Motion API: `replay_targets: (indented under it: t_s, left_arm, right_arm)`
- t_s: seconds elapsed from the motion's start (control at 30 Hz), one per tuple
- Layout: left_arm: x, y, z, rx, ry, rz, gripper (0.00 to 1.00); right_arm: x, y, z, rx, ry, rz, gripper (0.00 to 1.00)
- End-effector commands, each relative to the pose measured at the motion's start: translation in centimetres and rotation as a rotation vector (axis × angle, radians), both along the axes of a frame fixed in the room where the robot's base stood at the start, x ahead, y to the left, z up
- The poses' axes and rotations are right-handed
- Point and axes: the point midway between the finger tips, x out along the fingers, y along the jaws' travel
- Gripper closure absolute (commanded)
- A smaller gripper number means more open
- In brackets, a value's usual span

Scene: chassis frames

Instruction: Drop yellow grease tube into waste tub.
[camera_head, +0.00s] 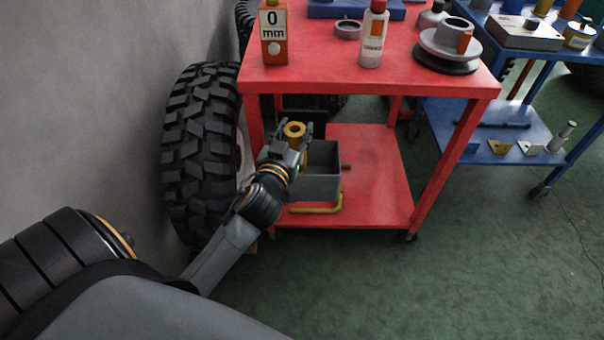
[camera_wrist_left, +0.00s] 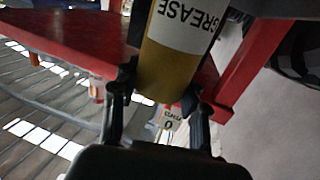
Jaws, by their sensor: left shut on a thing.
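The yellow grease tube (camera_head: 294,131) is held in my left gripper (camera_head: 289,143), which is shut on it. Its round end faces up in the head view. In the left wrist view the tube (camera_wrist_left: 180,50) stands between the two fingers, with its white GREASE label showing. The grey waste tub (camera_head: 320,186) sits on the lower shelf of the red cart. The gripper and tube appear over the tub's left part in the head view; the height between them is hard to judge. My right gripper is not in view.
The red cart's top (camera_head: 340,70) overhangs the lower shelf (camera_head: 372,165), with a front-left leg close to my left arm. A big black tyre (camera_head: 195,150) stands left of the cart. A yellow bent pipe (camera_head: 318,209) lies before the tub. The shelf's right part is clear.

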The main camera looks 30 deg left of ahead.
Motion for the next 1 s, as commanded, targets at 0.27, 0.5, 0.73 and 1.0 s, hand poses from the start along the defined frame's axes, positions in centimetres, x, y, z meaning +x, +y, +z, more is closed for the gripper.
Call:
replay_targets:
  t_s: [0.27, 0.5, 0.73, 1.0]
  left_arm:
    - [0.0, 0.0, -2.0, 0.002, -0.002, 0.0, 1.0]
    - [0.0, 0.0, -2.0, 0.001, -0.002, 0.0, 1.0]
    - [0.0, 0.0, -2.0, 0.001, -0.002, 0.0, 0.31]
    - [0.0, 0.0, -2.2, 0.0, 0.001, 0.0, 0.29]
  right_arm:
    - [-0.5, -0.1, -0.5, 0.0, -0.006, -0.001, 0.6]
    - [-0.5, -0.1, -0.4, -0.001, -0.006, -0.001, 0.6]
    - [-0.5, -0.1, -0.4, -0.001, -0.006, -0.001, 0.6]
    - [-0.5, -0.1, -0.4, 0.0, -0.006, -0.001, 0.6]
